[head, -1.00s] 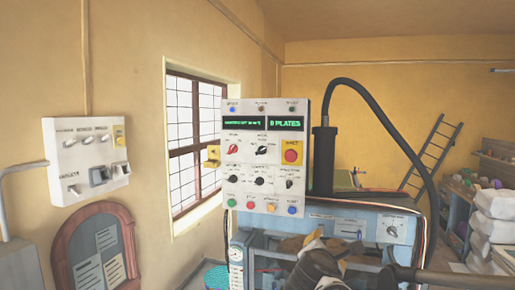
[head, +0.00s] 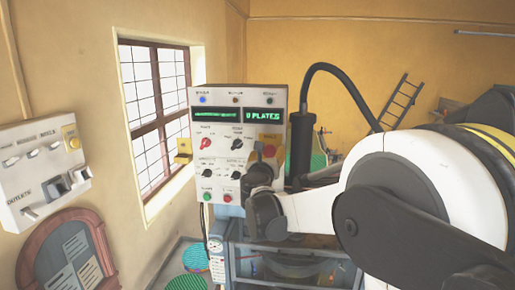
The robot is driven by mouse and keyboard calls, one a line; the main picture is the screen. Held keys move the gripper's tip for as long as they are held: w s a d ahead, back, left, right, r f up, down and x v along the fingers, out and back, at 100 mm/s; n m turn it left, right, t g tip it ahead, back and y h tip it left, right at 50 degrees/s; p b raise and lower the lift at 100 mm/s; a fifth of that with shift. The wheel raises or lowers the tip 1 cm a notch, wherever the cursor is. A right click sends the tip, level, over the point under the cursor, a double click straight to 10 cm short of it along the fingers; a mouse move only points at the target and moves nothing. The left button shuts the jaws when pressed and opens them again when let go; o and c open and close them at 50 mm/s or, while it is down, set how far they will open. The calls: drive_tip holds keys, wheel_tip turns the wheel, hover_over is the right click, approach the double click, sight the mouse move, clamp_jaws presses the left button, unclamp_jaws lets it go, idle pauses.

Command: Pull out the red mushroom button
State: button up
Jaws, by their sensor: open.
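The red mushroom button (head: 270,151) sits on a yellow plate at the right side of the white control panel (head: 222,99). Its lower left part is covered by the dark end of my arm. My gripper (head: 258,158) is in front of the panel, just at the lower left of the button in the picture. It is open. Its fingers are small and dark here, and I cannot tell whether they touch the button. My gripper also hides several of the panel's lower right knobs and buttons.
A black column with a curved hose (head: 301,140) stands close to the panel's right edge. Red (head: 206,144) and black knobs are left of the button. A white switch box (head: 40,165) hangs on the left wall. A blue machine frame (head: 290,262) is below.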

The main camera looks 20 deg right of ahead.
sight(269, 151)
drive_tip(key=shift+x, duration=1.7)
drive_tip(key=shift+c, duration=0.5)
drive_tip(key=shift+s, duration=0.1)
clamp_jaws()
drive_tip(key=shift+s+a+f, duration=0.1)
drive_tip(key=shift+s+a, duration=0.15)
drive_tip(key=shift+s, duration=0.05)
drive_tip(key=shift+s+a, duration=0.3)
drive_tip(key=shift+s, duration=0.15)
drive_tip(key=shift+o, duration=0.5)
unclamp_jaws()
